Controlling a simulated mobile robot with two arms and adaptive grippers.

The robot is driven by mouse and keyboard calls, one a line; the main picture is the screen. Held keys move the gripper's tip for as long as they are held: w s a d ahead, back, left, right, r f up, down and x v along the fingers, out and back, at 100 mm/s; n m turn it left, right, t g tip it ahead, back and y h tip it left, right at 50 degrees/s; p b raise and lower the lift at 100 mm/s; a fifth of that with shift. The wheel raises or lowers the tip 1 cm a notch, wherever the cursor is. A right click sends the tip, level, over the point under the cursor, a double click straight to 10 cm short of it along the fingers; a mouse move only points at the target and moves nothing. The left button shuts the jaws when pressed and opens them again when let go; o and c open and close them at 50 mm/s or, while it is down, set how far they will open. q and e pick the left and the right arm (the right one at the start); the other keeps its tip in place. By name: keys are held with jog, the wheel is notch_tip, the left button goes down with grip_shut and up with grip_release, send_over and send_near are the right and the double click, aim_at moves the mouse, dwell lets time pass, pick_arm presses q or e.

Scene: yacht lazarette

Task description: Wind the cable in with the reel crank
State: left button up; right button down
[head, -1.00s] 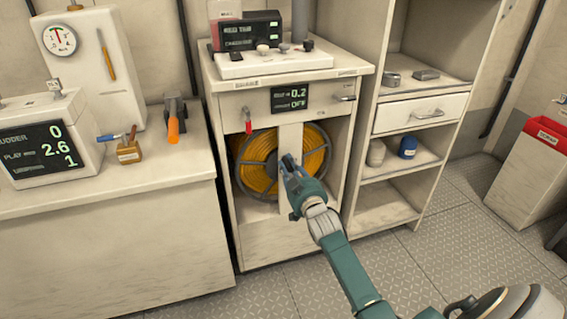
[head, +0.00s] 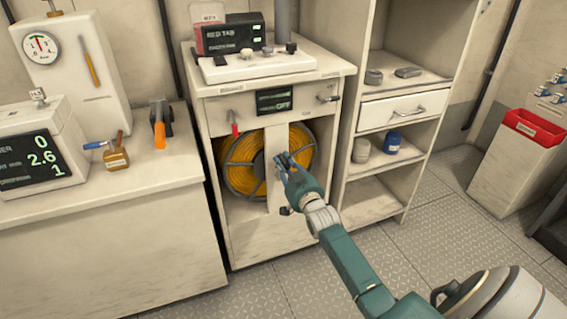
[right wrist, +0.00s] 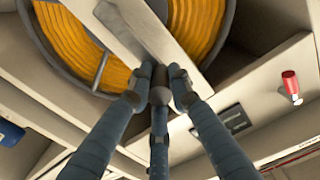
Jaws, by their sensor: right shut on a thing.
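The cable reel (head: 240,165) sits in the open bay of a white cabinet and carries coiled yellow cable (head: 300,145) on a grey rim. A pale upright post crosses its front. The reel also fills the top of the right wrist view (right wrist: 200,25). My right gripper (head: 284,162) is at the middle of the reel front, in front of the post. Its fingers (right wrist: 160,90) are closed together on the crank handle, which they mostly hide. My left gripper is not in view.
Above the reel are a small display (head: 274,101) reading OFF and a red-handled lever (head: 233,122). Open shelves with a drawer (head: 405,107) stand close on the right. A counter with tools (head: 60,190) is on the left. The floor in front is clear.

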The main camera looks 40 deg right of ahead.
jog(key=shift+d+r, duration=0.2)
jog(key=shift+r, duration=0.3)
jog(key=c, duration=1.6)
grip_release()
jog(key=shift+f, duration=0.2)
jog(key=shift+s+f, duration=0.1)
jog(key=shift+s+a+f, duration=0.1)
jog(key=shift+s+a, duration=0.05)
jog(key=shift+s, duration=0.15)
jog(key=v, duration=1.1)
jog(key=shift+s, duration=0.1)
